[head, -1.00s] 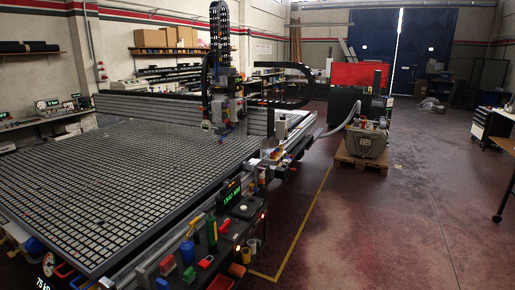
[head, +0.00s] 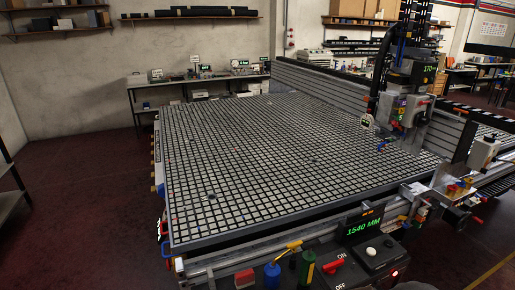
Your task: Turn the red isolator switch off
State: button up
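The red isolator switch (head: 333,266) is a small red handle on a dark panel at the bottom of the head view, right of centre. White ON lettering (head: 341,257) is just above it and white OFF lettering (head: 354,284) is below it. The handle lies slanted, with one end near the ON lettering. The lower part of the panel runs to the picture edge. My gripper is not in view, and nothing is seen touching the switch.
The large vacuum grid table (head: 290,160) fills the middle. A green 1540 MM display (head: 364,228), a white-topped knob (head: 371,251) and a red light (head: 394,273) are near the switch. Green (head: 307,267) and blue (head: 272,275) items stand left of it. Floor is clear at left.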

aim_at(329, 268)
jog(key=i+l, duration=0.3)
jog(key=l, duration=0.15)
jog(key=i+l, duration=0.3)
jog(key=l, duration=0.2)
